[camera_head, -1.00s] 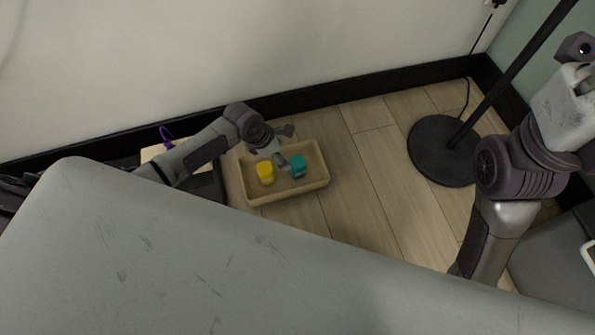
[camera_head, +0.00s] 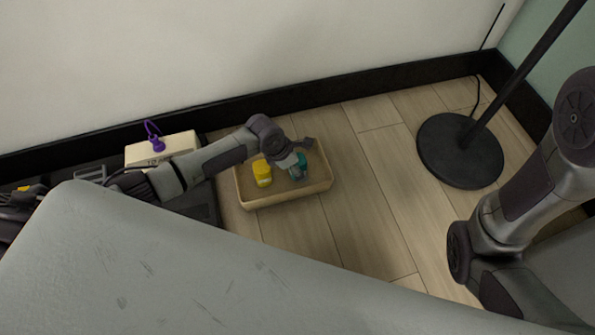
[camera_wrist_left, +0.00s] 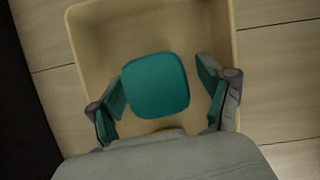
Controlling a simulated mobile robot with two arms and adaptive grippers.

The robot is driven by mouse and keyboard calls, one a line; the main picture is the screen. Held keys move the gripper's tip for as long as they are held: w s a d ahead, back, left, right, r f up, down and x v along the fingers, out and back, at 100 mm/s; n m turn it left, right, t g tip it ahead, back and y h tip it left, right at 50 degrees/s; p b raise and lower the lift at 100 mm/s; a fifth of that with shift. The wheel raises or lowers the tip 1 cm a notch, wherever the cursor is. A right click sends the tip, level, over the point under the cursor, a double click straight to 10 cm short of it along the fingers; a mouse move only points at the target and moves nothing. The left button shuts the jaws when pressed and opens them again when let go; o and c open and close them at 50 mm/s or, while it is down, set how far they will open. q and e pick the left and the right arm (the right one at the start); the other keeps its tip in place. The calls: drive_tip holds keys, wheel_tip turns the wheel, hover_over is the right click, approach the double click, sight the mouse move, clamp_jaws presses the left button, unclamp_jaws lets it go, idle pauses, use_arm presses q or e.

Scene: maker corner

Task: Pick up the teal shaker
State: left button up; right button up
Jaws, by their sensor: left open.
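The teal shaker (camera_head: 302,159) stands in a shallow tan tray (camera_head: 285,199), partly hidden by my left gripper in the head view. My left gripper (camera_head: 303,163) is over the tray at the shaker. In the left wrist view, the shaker's squarish teal top (camera_wrist_left: 156,86) lies between the two spread fingers of the left gripper (camera_wrist_left: 162,88). A gap shows on each side, wider on the right. My right arm is at the right of the head view, but its gripper is out of the picture.
A yellow shaker (camera_head: 262,174) stands in the tray, left of the teal one. A cream box (camera_head: 163,147) with a purple item (camera_head: 154,137) is farther left. A round black lamp base (camera_head: 460,151) stands on the floor to the right.

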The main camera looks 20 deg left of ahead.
use_arm(q)
drive_tip(key=shift+d+f, duration=0.1)
drive_tip(key=shift+f, duration=0.05)
drive_tip(key=shift+c, duration=0.3)
drive_tip(key=shift+w, duration=0.1)
drive_tip(key=c, duration=1.2)
